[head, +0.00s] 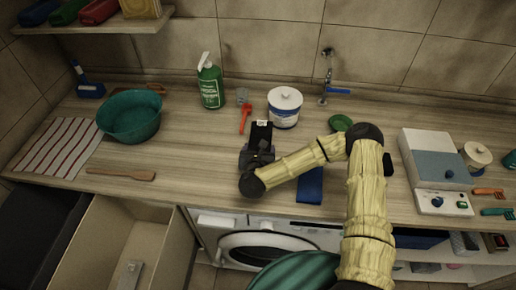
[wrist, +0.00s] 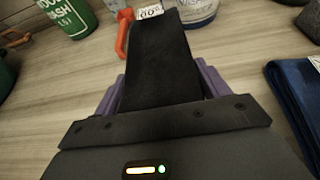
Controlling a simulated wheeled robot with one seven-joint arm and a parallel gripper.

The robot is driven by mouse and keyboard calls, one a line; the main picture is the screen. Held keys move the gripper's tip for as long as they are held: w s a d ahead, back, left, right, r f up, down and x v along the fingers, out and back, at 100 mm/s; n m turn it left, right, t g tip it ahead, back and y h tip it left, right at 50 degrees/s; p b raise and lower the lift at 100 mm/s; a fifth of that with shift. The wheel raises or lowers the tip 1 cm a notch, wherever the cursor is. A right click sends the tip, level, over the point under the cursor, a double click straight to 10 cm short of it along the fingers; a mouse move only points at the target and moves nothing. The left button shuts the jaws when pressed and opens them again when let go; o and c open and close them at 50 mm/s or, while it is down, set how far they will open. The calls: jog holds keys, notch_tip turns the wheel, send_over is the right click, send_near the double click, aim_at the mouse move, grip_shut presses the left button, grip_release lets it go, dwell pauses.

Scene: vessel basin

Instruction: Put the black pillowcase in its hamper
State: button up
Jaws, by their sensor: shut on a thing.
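The black pillowcase (head: 261,132) is a small folded black cloth with a white tag at its far end. In the wrist view the pillowcase (wrist: 163,65) stretches out from between my purple fingers. My gripper (head: 258,148) is shut on its near part, above the wooden counter in front of the white tub. I cannot tell whether the cloth touches the counter. Below the counter at the left stand a dark bin (head: 32,222) and a beige open bin (head: 160,238). No label shows which is the pillowcase's hamper.
A folded blue cloth (head: 310,186) lies right of my gripper. Left are a teal bowl (head: 130,117), striped towel (head: 58,147) and wooden spatula (head: 122,174). The washer door (head: 262,240) sits below.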

jog(key=shift+w+d, duration=0.3)
jog(key=shift+w, duration=0.4)
jog(key=shift+w+d, duration=0.2)
jog(key=shift+d, duration=0.05)
jog(key=shift+a, duration=0.1)
jog(key=shift+w, duration=0.2)
jog(key=shift+w+f+p, duration=0.2)
jog(key=shift+f+p, duration=0.05)
jog(key=shift+p, duration=0.2)
notch_tip(320, 180, down, 2)
jog(key=shift+a+f+p, duration=0.1)
jog(key=shift+f+p, duration=0.15)
jog(key=shift+p, duration=0.3)
jog(key=shift+f, duration=0.25)
